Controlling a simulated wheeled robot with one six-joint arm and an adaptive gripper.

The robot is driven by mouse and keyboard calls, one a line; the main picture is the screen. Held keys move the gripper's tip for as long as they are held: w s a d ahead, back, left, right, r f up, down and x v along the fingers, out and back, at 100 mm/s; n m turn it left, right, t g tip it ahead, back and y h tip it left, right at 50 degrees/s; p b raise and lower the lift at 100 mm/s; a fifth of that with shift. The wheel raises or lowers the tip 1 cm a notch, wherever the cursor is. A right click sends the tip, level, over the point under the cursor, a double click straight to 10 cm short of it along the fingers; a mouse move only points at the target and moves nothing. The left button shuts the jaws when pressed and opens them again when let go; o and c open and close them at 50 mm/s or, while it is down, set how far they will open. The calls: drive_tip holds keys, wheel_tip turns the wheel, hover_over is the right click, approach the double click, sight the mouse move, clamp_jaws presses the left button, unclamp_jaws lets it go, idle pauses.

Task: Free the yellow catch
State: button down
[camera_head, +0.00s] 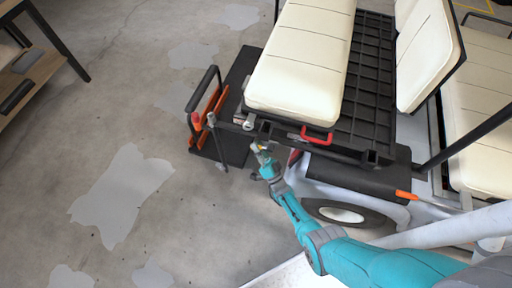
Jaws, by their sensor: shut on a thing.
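My gripper (260,153) is at the end of my teal arm, at the cart's rear edge below the cream seat. A small yellowish bit, the yellow catch (256,147), shows at its fingertips. The gripper is shut on it. The catch is tiny in this view and mostly covered by the fingers, so its exact position on the cart cannot be told.
The cart has cream seats (301,62), a black slatted deck (366,80) and a red handle (318,138) just right of my gripper. A black rail (205,88) with orange parts stands left. A wooden bench (28,70) is far left. The floor between is clear.

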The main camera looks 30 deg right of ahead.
drive_tip(key=shift+r, duration=0.1)
drive_tip(key=c, duration=1)
unclamp_jaws()
drive_tip(key=shift+v, duration=3.75)
